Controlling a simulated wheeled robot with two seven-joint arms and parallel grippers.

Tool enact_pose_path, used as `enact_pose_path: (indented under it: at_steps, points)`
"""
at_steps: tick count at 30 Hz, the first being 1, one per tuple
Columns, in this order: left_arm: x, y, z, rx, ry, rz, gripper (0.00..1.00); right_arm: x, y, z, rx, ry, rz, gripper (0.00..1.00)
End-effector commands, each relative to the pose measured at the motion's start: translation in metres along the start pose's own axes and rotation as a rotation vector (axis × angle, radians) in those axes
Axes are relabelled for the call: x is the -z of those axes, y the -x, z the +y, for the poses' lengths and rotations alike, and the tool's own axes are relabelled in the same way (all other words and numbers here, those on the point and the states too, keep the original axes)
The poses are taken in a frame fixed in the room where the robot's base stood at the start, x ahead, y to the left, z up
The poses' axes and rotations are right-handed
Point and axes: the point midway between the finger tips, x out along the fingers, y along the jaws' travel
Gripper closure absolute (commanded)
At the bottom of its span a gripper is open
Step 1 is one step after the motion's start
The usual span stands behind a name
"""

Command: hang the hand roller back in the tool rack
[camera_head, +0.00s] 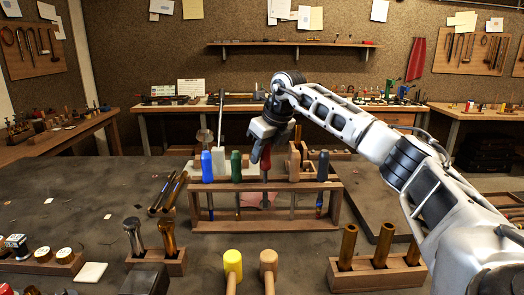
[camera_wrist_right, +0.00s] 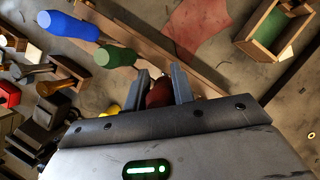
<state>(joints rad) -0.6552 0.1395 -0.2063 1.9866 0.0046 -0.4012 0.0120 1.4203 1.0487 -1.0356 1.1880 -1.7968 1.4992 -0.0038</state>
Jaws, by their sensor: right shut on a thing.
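The tool rack (camera_head: 330,187) is a wooden frame on the dark bench, with handled tools standing along its top rail. My right gripper (camera_head: 260,148) is over the middle of the rack, fingers pointing down, shut on a red-handled tool, which I take as the hand roller (camera_head: 267,156). Its handle is upright between the fingers and its lower part shows at the rail; I cannot tell whether it is seated. In the right wrist view the red handle (camera_wrist_right: 159,93) sits between both fingers, and its lower end is hidden. My left gripper is not in view.
A wooden box (camera_wrist_right: 278,28) lies behind. Mallets (camera_head: 233,263) and a block with brass tubes (camera_head: 383,277) stand in front.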

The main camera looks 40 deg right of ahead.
Motion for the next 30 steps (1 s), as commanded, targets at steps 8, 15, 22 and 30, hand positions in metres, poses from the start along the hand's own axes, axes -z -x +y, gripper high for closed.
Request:
enact_pose_path:
  at_steps: [8, 15, 22, 30]
  points:
    - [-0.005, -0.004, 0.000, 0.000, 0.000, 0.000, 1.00, 0.005, -0.011, 0.000, 0.000, -0.001, 0.000, 1.00]
    - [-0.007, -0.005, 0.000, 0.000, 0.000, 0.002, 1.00, 0.009, -0.020, 0.000, 0.000, -0.001, -0.002, 1.00]
    - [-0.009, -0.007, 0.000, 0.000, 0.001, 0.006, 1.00, 0.012, -0.028, 0.000, 0.000, -0.001, -0.002, 1.00]
    - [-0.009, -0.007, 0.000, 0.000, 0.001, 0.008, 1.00, 0.014, -0.031, 0.000, 0.000, 0.000, -0.001, 0.50]
